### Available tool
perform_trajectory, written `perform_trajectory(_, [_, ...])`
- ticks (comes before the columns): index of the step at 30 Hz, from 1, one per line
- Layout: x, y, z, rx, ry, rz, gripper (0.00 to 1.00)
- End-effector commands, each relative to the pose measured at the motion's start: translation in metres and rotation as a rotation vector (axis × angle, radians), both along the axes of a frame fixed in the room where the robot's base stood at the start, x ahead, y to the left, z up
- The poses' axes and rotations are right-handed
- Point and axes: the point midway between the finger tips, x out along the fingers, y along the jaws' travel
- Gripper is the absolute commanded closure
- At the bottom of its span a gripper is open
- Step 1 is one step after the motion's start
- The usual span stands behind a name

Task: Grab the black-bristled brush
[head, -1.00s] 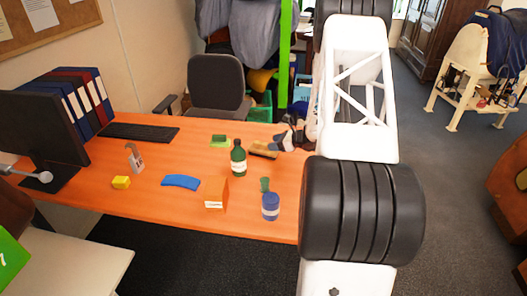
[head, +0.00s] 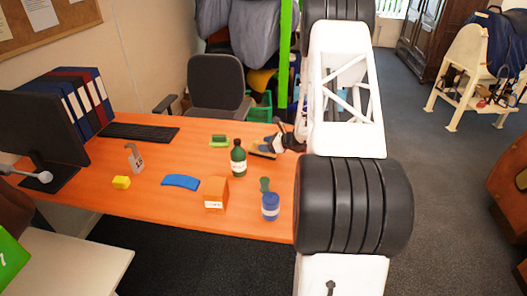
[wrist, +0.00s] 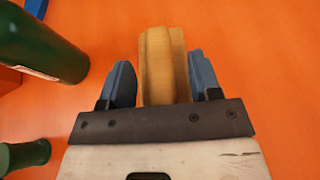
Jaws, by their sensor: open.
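The brush (head: 263,150) lies on the orange desk beyond the dark green bottle. Its tan wooden body (wrist: 163,50) shows in the wrist view, running lengthwise between the fingers. I cannot clearly make out its bristles; only a dark part shows in the head view. My gripper (head: 275,143) is at the brush, partly hidden by my arm. In the wrist view my gripper (wrist: 164,85) is open, with one blue-grey finger on each side of the wood.
The green bottle (head: 238,158) stands close left of the brush. A small green item (head: 264,185), a blue jar (head: 270,207) and an orange box (head: 216,194) are nearer the front. A green block (head: 219,141) lies behind.

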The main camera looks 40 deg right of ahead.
Motion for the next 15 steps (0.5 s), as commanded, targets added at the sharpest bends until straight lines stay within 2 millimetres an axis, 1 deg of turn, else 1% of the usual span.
perform_trajectory(2, [-0.0001,-0.0001,0.0000,0.000,0.000,0.000,0.43])
perform_trajectory(13, [-0.0001,0.0000,0.0000,0.000,0.000,0.000,0.99])
perform_trajectory(15, [0.0000,0.0000,0.0002,0.000,0.000,0.000,1.00])
